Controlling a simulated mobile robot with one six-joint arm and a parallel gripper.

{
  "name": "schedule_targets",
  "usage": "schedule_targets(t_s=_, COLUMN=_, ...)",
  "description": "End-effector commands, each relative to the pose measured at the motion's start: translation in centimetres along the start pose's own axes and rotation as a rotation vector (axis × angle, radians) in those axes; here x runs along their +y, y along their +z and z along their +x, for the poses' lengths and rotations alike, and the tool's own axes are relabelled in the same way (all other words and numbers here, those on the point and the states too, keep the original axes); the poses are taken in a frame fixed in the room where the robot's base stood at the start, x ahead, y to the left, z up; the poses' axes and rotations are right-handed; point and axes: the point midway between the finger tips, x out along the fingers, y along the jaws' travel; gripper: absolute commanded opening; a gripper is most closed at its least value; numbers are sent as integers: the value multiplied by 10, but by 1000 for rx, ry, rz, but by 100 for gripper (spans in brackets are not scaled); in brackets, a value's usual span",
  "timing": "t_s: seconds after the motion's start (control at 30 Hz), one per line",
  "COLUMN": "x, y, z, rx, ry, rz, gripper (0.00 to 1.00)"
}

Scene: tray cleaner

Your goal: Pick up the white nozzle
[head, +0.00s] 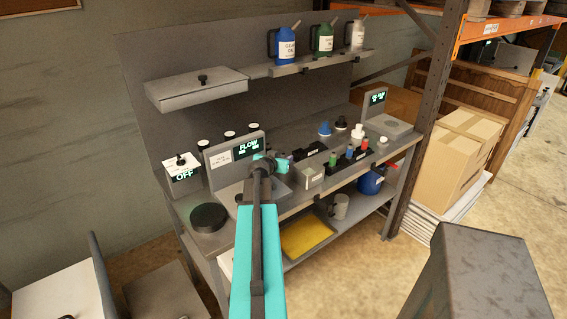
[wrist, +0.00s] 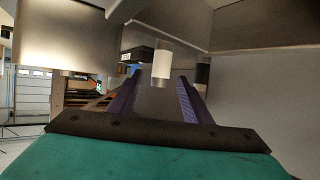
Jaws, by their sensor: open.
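A small white nozzle-like piece (head: 357,132) stands upright on the bench, right of a black one (head: 341,122) and a blue one (head: 325,128). My gripper (head: 285,164) is above the bench beside the FLOW panel, left of these pieces and apart from them; its fingers are hard to make out there. In the wrist view my gripper (wrist: 158,92) is open, with a dark finger on each side. A white cylinder with a greyer top (wrist: 161,63) shows between the fingers in line of sight; I cannot tell its distance or whether it is that piece.
The FLOW panel (head: 236,149) stands close behind my gripper. A dark holder with coloured pieces (head: 348,163) and a small grey box (head: 308,174) are to the right. A shelf with bottles (head: 323,60) hangs above. A black disc (head: 208,217) lies at the bench's left.

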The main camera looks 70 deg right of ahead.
Motion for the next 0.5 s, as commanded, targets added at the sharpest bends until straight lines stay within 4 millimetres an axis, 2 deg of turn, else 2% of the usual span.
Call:
schedule_targets(t_s=0.13, x=0, y=0, z=0, rx=0, ry=0, rz=0, gripper=45)
schedule_targets(t_s=0.17, x=0, y=0, z=0, rx=0, ry=0, rz=0, gripper=41)
schedule_targets(t_s=0.4, x=0, y=0, z=0, rx=0, ry=0, rz=0, gripper=1)
schedule_targets(t_s=0.5, x=0, y=0, z=0, rx=0, ry=0, rz=0, gripper=0)
